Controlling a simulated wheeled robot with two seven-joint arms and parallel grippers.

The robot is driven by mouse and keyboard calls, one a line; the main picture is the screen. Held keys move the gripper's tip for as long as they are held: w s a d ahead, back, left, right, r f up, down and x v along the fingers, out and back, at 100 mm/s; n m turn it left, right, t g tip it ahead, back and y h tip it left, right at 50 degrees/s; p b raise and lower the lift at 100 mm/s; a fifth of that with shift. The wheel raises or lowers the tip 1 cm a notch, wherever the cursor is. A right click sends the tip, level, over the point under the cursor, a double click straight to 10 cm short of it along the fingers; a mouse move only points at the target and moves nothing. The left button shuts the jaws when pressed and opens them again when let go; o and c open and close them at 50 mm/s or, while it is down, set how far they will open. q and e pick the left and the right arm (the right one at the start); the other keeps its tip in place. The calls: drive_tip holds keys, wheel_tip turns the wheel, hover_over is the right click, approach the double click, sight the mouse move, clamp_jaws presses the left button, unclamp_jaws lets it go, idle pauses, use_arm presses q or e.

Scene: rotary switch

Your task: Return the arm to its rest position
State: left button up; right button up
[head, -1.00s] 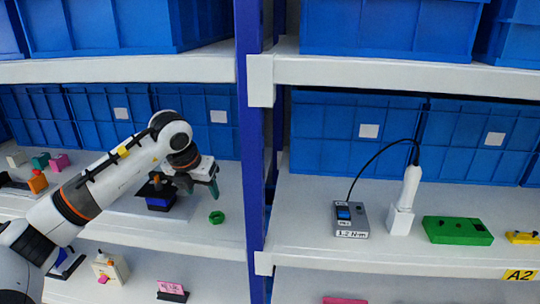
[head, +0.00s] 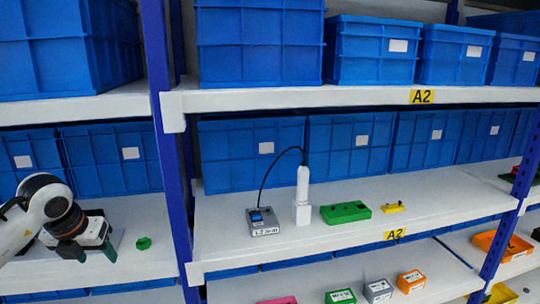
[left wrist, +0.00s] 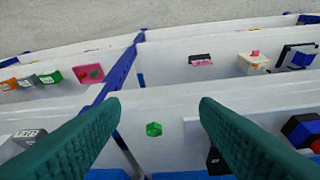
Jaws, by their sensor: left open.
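My left gripper (head: 96,250) is at the lower left of the head view, over the middle shelf (head: 150,268), left of a green nut (head: 143,243). Its two dark green fingers stand apart in the left wrist view (left wrist: 160,125), with nothing between their tips. The nut also shows there (left wrist: 154,129), on the white shelf beyond the fingers. A blue and black device (left wrist: 303,132), possibly the rotary switch, is partly cut off at the right of the left wrist view. In the head view my arm and gripper hide that area. My right gripper is not in view.
A blue upright post (head: 172,190) stands right of my left arm. Beyond it are a grey control box (head: 264,221), a white corded tool (head: 302,190) and a green case (head: 345,212). Blue bins (head: 252,153) line the shelf's back.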

use_arm(q)
drive_tip(key=w+d+f+n+t+h, duration=0.1)
drive_tip(key=w+d+f+n+h, duration=0.15)
drive_tip(key=d+f+h, duration=0.55)
drive_tip(key=w+d+f+n+h, duration=0.1)
drive_tip(key=d+f+n+h, duration=0.3)
drive_tip(key=d+f, duration=0.6)
drive_tip(key=s+a+f+n+t+y, duration=0.1)
drive_tip(key=a+f+n+t+y, duration=0.1)
drive_tip(key=f+n+t, duration=0.5)
drive_tip(key=s+a+f+n+y, duration=0.1)
drive_tip(key=a+f+n, duration=0.3)
drive_tip(key=f, duration=0.8)
drive_tip(key=s+a+f+n+g+y, duration=0.3)
drive_tip(key=s+f+n+y, duration=0.65)
drive_tip(key=s+f, duration=1.3)
drive_tip(key=s+d+f+n+g, duration=0.1)
drive_tip(key=s+f+g, duration=0.1)
drive_tip(key=s, duration=0.7)
drive_tip(key=s+d+f+n+g, duration=0.2)
drive_tip(key=s+f+g, duration=0.1)
drive_tip(key=s, duration=0.6)
drive_tip(key=s+d+f+n+g, duration=0.1)
drive_tip(key=s+f+n+g, duration=0.1)
drive_tip(key=s, duration=0.6)
wheel_tip(320, 180, down, 2)
drive_tip(key=shift+s+d+f+g+h, duration=0.15)
drive_tip(key=shift+s+g+h, duration=0.3)
drive_tip(key=shift+g, duration=0.25)
drive_tip(key=shift+w, duration=0.1)
